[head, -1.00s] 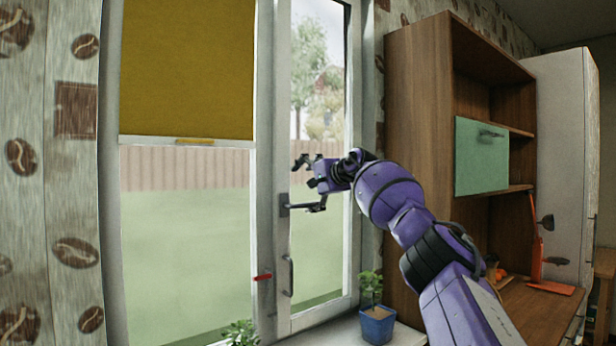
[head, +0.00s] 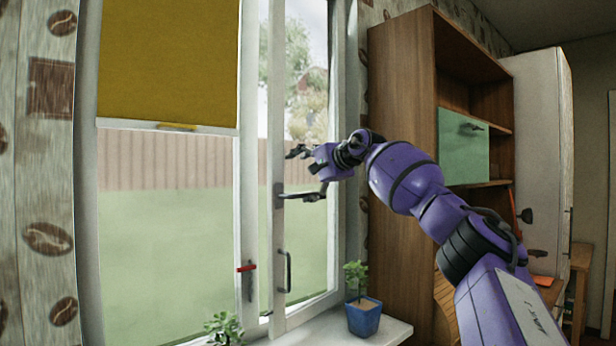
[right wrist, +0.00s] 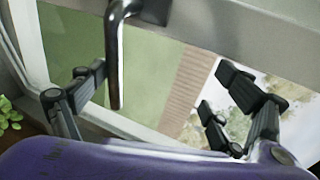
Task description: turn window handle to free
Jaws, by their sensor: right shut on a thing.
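The window handle (head: 300,196) is dark metal and juts out level to the right from the stile of the narrow right window sash (head: 277,235). A strip of green shows between this stile and the fixed post, so the sash stands slightly ajar. In the right wrist view the handle (right wrist: 115,60) lies between the fingers of the gripper (right wrist: 160,100), close beside the left finger. My left gripper is out of view.
A red-tipped latch (head: 246,268) sits on the fixed post (head: 247,210), and a pull handle (head: 287,272) sits low on the sash. A blue potted plant (head: 364,318) stands on the sill, with another plant (head: 222,328) to its left. A wooden cabinet (head: 400,100) stands right.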

